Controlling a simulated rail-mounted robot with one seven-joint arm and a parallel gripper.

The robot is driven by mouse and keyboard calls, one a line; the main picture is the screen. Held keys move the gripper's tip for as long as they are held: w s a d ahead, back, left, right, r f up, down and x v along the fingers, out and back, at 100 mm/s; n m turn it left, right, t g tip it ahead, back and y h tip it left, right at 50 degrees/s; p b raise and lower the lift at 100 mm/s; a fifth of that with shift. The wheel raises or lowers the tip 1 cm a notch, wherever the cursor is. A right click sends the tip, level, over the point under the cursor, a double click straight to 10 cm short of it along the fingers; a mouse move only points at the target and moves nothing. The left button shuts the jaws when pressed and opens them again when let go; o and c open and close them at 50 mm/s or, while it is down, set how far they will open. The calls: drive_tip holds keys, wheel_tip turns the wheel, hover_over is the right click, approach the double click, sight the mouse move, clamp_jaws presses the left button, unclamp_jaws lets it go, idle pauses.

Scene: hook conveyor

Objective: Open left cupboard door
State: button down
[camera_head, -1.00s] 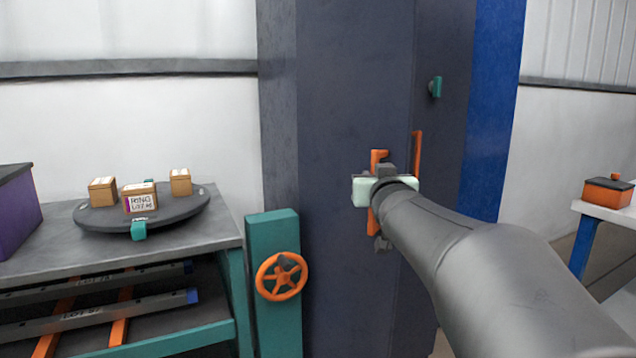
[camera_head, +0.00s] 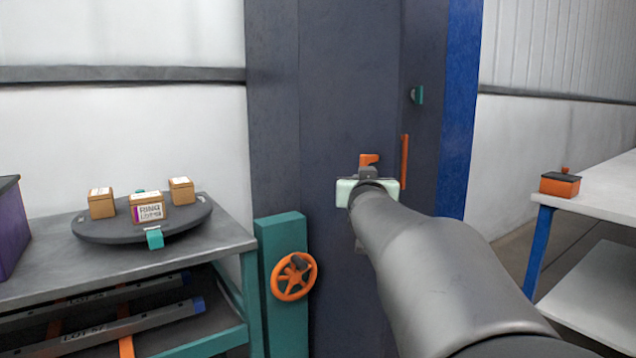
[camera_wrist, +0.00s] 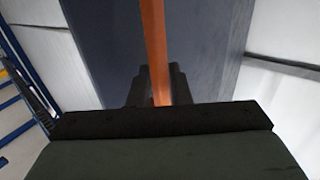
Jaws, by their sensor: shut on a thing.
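The cupboard is tall and dark blue-grey. Its left door (camera_head: 345,75) fills the middle of the head view, and I cannot tell whether it stands ajar. My gripper (camera_head: 368,173) is shut on the orange vertical handle (camera_head: 367,159) of this door. Only the handle's top end shows above the gripper; my arm hides the rest. In the wrist view the handle (camera_wrist: 153,40) runs down between my two dark fingers (camera_wrist: 160,88). The right door (camera_head: 424,130) bears its own orange handle (camera_head: 405,160).
A teal post with an orange handwheel (camera_head: 294,276) stands close left of the door. A workbench (camera_head: 215,245) with a round turntable (camera_head: 95,230) and small boxes is at left. A white table (camera_head: 600,190) with an orange box (camera_head: 559,183) is at right.

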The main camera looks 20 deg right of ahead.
drive_tip(key=shift+w+a+r, duration=0.2)
drive_tip(key=shift+a+r, duration=0.1)
drive_tip(key=shift+a, duration=0.05)
drive_tip(key=c, duration=1.4)
unclamp_jaws()
drive_tip(key=shift+w+f, duration=0.1)
drive_tip(key=shift+c, duration=0.2)
drive_tip(key=shift+f, duration=0.1)
drive_tip(key=v, duration=0.7)
drive_tip(key=shift+s, duration=0.3)
